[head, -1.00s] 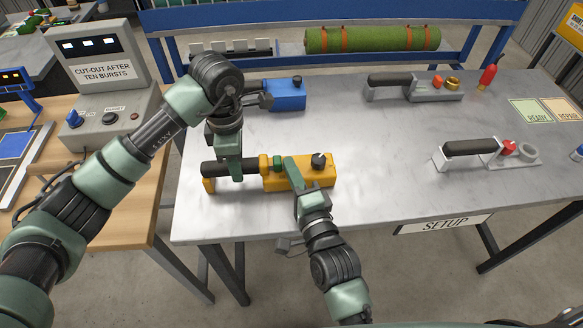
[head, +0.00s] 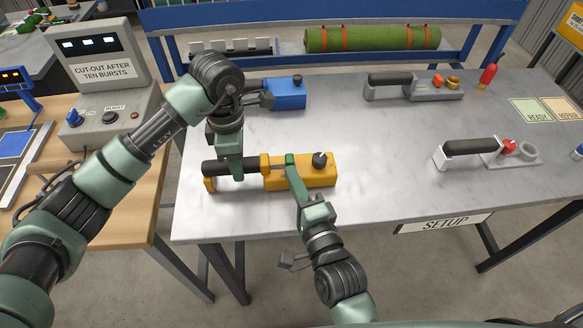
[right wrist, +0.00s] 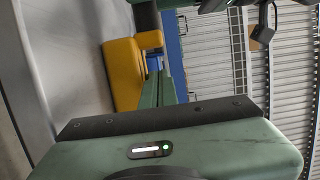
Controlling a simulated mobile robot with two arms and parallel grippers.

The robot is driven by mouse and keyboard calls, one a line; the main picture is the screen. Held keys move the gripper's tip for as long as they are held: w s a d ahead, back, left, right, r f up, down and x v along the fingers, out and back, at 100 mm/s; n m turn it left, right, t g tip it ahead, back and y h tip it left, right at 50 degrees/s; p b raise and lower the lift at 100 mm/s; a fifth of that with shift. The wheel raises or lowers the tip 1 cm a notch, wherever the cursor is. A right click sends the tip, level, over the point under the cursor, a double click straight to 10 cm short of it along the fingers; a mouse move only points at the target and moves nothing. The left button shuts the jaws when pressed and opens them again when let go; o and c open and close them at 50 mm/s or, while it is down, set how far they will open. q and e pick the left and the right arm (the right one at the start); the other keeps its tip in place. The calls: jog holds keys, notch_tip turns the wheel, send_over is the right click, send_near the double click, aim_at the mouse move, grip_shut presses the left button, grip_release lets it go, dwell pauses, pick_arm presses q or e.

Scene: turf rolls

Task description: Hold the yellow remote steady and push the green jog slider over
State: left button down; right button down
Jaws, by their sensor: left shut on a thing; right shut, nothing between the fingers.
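The yellow remote (head: 318,176) lies on the metal table, with a black handle (head: 243,167) on its left and a black knob on top. The green jog slider (head: 290,159) sits at the left part of its yellow body, right of the yellow collar. My left gripper (head: 230,170) is shut on the black handle from above. My right gripper (head: 293,172) is shut and empty, reaching from the front to the slider; I cannot tell whether it touches. In the right wrist view, the yellow remote (right wrist: 124,75) is beside my green fingers (right wrist: 165,85); the slider is not clear there.
A blue remote (head: 287,94) lies behind. Two grey units (head: 430,94) (head: 492,160) stand to the right, with a red bottle (head: 488,76) at the back. A turf roll (head: 372,39) rests behind the table. The table between the yellow remote and the right units is clear.

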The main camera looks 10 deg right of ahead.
pick_arm(q)
jog(key=shift+s+f, duration=0.1)
jog(key=shift+f, duration=0.05)
pick_arm(e)
jog(key=v, duration=0.7)
jog(key=shift+s+d, duration=0.2)
jog(key=shift+d, duration=0.05)
pick_arm(q)
jog(key=c, duration=1)
grip_release()
pick_arm(e)
jog(key=shift+w, duration=0.1)
pick_arm(q)
jog(key=shift+o, duration=0.2)
